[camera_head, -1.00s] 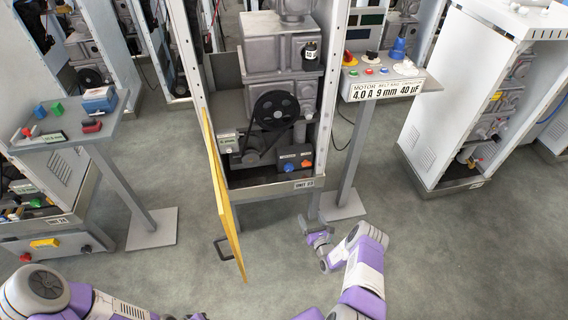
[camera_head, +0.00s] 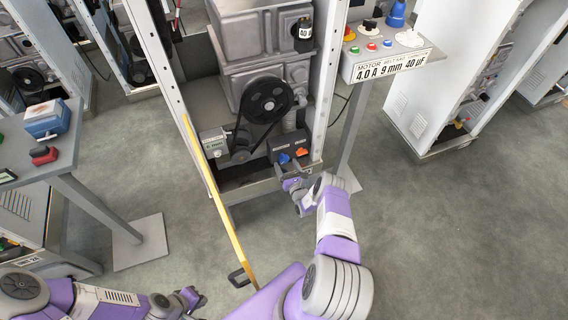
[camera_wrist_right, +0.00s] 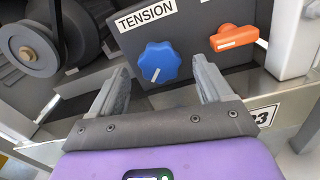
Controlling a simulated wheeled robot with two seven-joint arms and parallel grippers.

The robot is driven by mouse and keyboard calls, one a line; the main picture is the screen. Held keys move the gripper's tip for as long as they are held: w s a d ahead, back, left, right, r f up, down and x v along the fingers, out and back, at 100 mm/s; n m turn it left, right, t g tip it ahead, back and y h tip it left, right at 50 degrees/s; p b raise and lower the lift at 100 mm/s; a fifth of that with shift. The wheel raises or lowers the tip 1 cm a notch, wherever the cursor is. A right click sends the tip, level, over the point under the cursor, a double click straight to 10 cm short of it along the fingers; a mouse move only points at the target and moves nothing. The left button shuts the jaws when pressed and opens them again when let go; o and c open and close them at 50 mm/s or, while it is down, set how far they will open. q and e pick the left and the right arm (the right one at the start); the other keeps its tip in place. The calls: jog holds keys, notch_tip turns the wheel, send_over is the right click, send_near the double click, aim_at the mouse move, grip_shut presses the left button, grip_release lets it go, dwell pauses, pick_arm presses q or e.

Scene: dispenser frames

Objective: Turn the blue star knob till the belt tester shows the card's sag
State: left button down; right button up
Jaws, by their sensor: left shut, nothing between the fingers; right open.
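The blue star knob (camera_head: 283,158) sits on a dark box in the cabinet; in the right wrist view the knob (camera_wrist_right: 159,63) is below a TENSION label, its white mark pointing down and slightly left. My right gripper (camera_head: 289,180) is open; in the wrist view its fingers stand either side of the knob, with gaps. The belt tester (camera_head: 212,142) is left of the black pulley (camera_head: 267,100) and belt; its reading is too small to read surely. The card (camera_head: 392,65) shows 4.0 A, 9 mm, 40 µF. My left gripper (camera_head: 194,299) is shut and empty, low in view.
An orange handle (camera_wrist_right: 233,37) is right of the knob on the same box. The card's control stand (camera_head: 345,125) is on the right. A side table (camera_head: 60,155) stands left. Grey floor between is clear.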

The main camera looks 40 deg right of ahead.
jog(key=shift+b+x, duration=0.3)
jog(key=shift+x, duration=0.85)
jog(key=c, duration=1)
jog(key=n, duration=0.5)
jog(key=shift+n, duration=0.3)
jog(key=n, duration=0.6)
jog(key=shift+n, duration=0.3)
